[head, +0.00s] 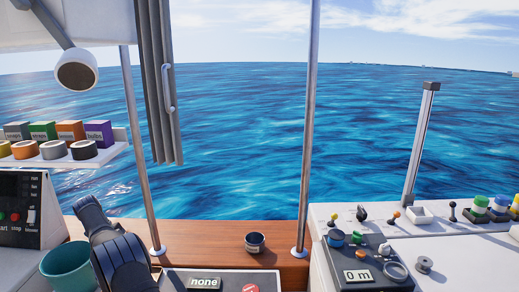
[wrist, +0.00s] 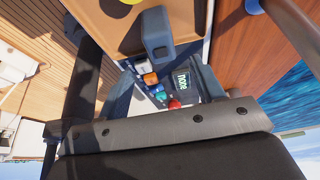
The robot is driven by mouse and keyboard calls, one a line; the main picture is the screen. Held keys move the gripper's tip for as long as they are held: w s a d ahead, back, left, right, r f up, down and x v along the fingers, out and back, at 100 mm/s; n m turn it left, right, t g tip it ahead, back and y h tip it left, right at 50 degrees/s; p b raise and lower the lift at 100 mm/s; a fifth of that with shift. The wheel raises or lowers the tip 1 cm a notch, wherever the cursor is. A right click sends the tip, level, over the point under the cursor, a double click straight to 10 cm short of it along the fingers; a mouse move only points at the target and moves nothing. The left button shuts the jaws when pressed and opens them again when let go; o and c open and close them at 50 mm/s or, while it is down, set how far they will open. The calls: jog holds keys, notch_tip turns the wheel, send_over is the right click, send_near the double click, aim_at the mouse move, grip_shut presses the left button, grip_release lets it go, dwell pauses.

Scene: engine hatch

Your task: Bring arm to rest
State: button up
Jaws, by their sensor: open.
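Beyond the gap lies a control panel with a small display reading "none" (wrist: 181,82) and coloured buttons. In the head view part of my dark arm stands at the lower left, in front of the wooden ledge. The fingertips cannot be made out in the head view.
A teal bucket (head: 68,266) stands close left of my arm. A shelf (head: 70,160) with labelled boxes and rolls is above it. A dark round container (head: 255,242) sits on the wooden ledge (head: 205,238). A white console (head: 450,250) with levers and knobs fills the right.

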jog(key=x, duration=1.2)
jog(key=shift+d+f, duration=0.15)
jog(key=shift+f, duration=0.15)
jog(key=r, duration=0.5)
jog(key=shift+d, duration=0.25)
jog(key=w+d+r, duration=0.1)
jog(key=d+r, duration=0.6)
jog(key=d, duration=0.4)
notch_tip(320, 180, up, 18)
jog(key=w+d, duration=0.3)
jog(key=d, duration=0.5)
jog(key=w+d, duration=0.4)
jog(key=d, duration=0.4)
jog(key=shift+d+f, duration=0.2)
jog(key=shift+f, duration=0.2)
